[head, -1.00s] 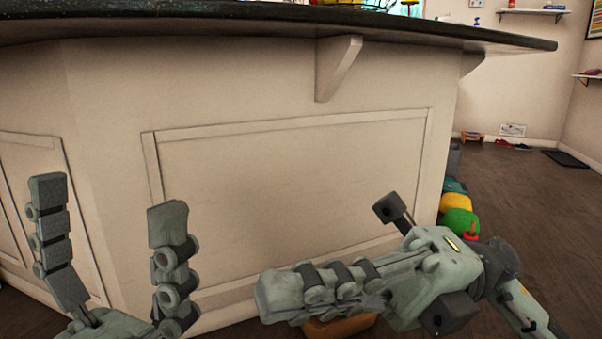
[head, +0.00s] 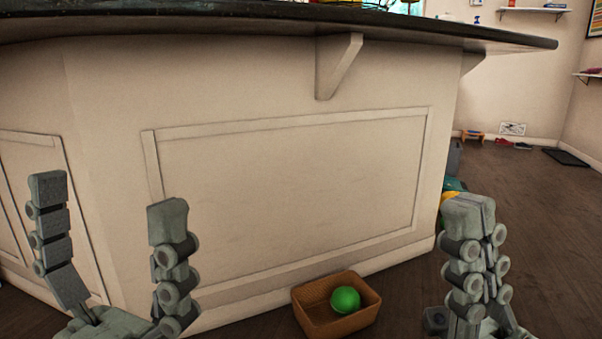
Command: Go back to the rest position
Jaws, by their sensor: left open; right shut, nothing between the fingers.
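My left gripper (head: 112,208) is at the lower left, pointing up, with its two fingers spread wide apart and nothing between them. My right gripper (head: 468,204) is at the lower right, also pointing up, with its fingers closed together and nothing held. Both grippers stand in front of the cream island, apart from each other. The lower parts of both arms are cut off by the bottom of the head view.
The cream island (head: 290,190) with a dark overhanging countertop (head: 200,24) fills the view ahead. A bracket (head: 338,68) supports the overhang. A brown basket (head: 340,326) holding a green ball (head: 345,299) sits on the floor between the grippers. Open floor (head: 540,220) lies at the right.

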